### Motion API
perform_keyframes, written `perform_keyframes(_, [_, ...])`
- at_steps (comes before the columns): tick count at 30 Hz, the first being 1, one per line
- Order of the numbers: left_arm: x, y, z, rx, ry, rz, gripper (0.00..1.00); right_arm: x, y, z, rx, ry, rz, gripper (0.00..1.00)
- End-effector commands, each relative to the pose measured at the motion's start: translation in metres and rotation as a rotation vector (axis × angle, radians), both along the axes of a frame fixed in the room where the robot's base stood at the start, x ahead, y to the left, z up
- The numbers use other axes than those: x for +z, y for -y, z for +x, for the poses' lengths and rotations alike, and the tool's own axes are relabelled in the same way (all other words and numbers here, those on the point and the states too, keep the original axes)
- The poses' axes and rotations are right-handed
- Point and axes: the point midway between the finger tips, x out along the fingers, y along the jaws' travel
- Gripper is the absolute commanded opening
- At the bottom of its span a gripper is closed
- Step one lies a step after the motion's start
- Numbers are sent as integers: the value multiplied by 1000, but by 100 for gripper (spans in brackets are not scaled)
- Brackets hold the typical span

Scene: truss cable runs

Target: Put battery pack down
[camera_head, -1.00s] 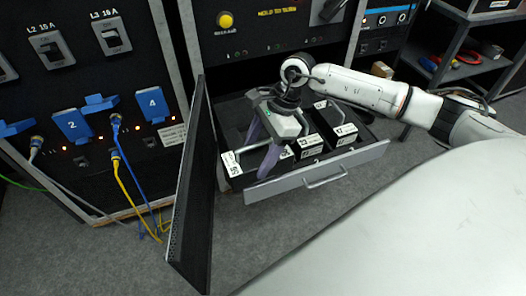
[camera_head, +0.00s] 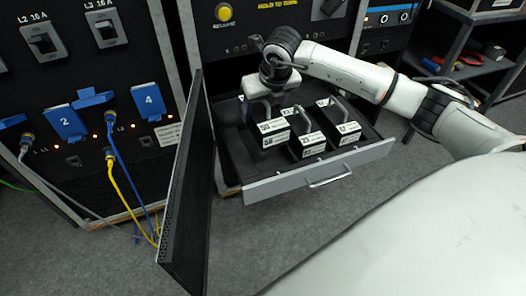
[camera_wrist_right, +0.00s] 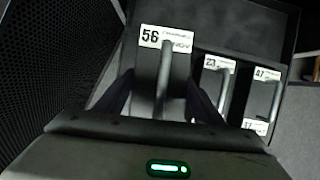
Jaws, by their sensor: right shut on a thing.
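The battery pack marked 56 (camera_head: 273,139) is a black block with white labels, inside the outline of the open drawer (camera_head: 264,186). It also shows in the right wrist view (camera_wrist_right: 147,66) with its handle between the fingers. My right gripper (camera_head: 268,110) reaches down from above and is shut on this pack, a finger at each side. The pack looks upright; I cannot tell whether its base touches the drawer floor. Two more packs, 23 (camera_head: 309,146) and 47 (camera_head: 347,133), stand to its right with handles up. My left gripper is not in view.
A dark perforated panel (camera_head: 187,180) stands along the drawer's left side. Bare drawer floor (camera_head: 236,155) shows left of pack 56. A rack with blue plugs (camera_head: 66,124) and cables is at left; shelves (camera_head: 470,70) stand at right.

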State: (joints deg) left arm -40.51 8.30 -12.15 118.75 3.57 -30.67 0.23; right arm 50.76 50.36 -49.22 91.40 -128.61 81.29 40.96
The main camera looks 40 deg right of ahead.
Motion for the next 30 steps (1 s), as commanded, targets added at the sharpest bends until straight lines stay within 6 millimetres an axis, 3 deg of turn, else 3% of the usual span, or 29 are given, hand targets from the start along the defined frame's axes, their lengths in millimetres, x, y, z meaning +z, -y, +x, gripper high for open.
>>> perform_keyframes(5, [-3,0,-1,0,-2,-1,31,-4,3,5,-55,5,1,1])
perform_keyframes(12, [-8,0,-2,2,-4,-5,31,-38,4,5,-57,4,1,1])
perform_keyframes(19, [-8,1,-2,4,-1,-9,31,-56,3,5,-55,5,2,1])
perform_keyframes(27, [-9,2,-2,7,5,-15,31,-93,3,5,-55,5,2,1])
perform_keyframes(30, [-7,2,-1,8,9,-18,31,-96,3,5,-55,6,2,1])
